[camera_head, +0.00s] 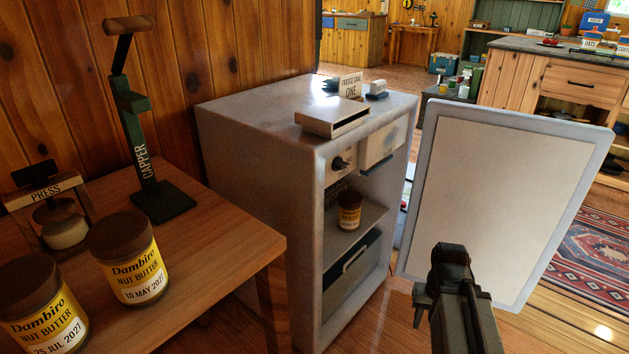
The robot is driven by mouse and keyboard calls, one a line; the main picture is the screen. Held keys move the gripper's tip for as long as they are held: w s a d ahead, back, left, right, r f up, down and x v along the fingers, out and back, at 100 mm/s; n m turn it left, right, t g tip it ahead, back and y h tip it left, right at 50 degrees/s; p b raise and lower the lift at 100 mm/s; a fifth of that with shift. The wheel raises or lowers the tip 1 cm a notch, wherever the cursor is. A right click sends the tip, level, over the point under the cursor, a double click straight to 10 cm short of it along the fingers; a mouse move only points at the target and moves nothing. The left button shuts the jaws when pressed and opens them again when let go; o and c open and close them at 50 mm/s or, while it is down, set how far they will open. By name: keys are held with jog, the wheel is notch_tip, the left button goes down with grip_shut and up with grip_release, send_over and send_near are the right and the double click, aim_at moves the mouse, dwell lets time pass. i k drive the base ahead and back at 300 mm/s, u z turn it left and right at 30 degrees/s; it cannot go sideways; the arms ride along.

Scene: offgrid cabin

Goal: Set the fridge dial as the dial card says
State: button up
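The grey fridge (255,150) stands in the middle with its door (505,190) swung open to the right. The fridge dial (341,163) is a small black knob on a pale plate inside, near the top; its marks and setting are too small to read. The dial card (350,86) stands on top of the fridge and reads "FRIDGE DIAL ONE". My gripper (449,262) is dark and sits at the lower right, in front of the open door and apart from the dial. Its fingers are seen from behind, so their opening is unclear.
A jar (349,211) stands on the fridge shelf. The wooden table (215,238) at left holds a capper (143,140), a press (47,205) and nut butter jars (124,258). Open floor lies below the door.

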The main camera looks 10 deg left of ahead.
aim_at(338, 163)
jog(key=k, duration=0.9)
jog(key=u, duration=0.55)
jog(key=i, duration=1)
jog(key=u, duration=0.05)
